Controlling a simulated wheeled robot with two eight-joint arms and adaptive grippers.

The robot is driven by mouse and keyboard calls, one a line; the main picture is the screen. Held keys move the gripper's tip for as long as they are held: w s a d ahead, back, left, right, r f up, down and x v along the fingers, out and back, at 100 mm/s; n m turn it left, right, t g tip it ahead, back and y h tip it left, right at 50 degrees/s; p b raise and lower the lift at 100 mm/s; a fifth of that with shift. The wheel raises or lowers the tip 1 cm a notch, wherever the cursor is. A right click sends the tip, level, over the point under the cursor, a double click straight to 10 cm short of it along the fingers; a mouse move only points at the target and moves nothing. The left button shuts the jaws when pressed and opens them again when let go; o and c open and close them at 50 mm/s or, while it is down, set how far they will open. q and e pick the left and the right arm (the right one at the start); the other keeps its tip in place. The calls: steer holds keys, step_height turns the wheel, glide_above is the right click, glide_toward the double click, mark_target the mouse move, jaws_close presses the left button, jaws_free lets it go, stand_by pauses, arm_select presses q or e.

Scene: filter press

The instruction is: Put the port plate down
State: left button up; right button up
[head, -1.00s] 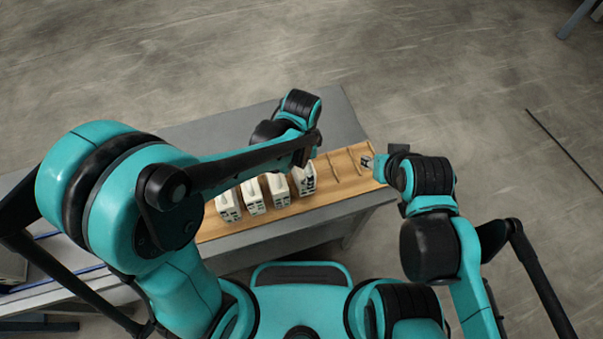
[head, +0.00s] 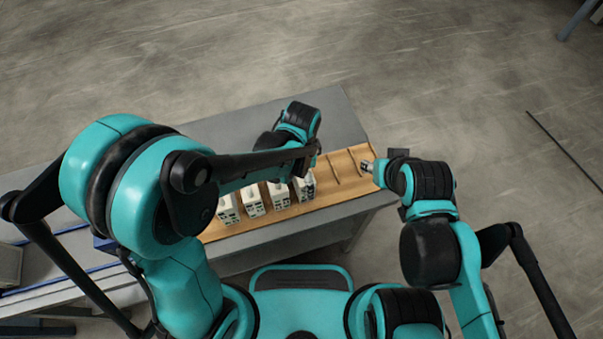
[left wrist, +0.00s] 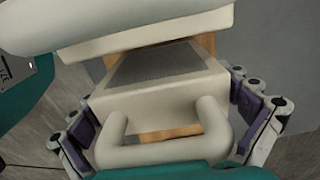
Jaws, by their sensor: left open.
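Several white plates stand in a row on the wooden board (head: 352,193) in the head view. The plate at the right end of the row (head: 300,188) is under my left gripper (head: 308,184), partly hidden by it. In the left wrist view a white plate (left wrist: 152,97) with a grey mesh face and a looped handle lies between the spread fingers of my left gripper (left wrist: 165,135). The fingers have purple pads and are open on either side of it. My right gripper (head: 367,166) is over the board's right end; its jaws are too small to read.
Another white body (left wrist: 150,28) crosses the top of the left wrist view, close to the plate. The board has thin wooden dividers (head: 333,168), with free space between them right of the row.

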arm_select(q)
step_height(320, 180, up, 12)
steer(key=p, duration=0.4)
steer(key=shift+r, duration=0.2)
steer(key=s+a+r+n+t, duration=0.2)
steer(key=a+r+n+t, duration=0.1)
steer(key=a+n, duration=0.4)
steer(key=s+a+r+n+t, duration=0.3)
steer(key=a+n, duration=0.4)
steer(key=a, duration=0.3)
steer(key=shift+a+r+t, duration=0.4)
steer(key=shift+t, duration=0.2)
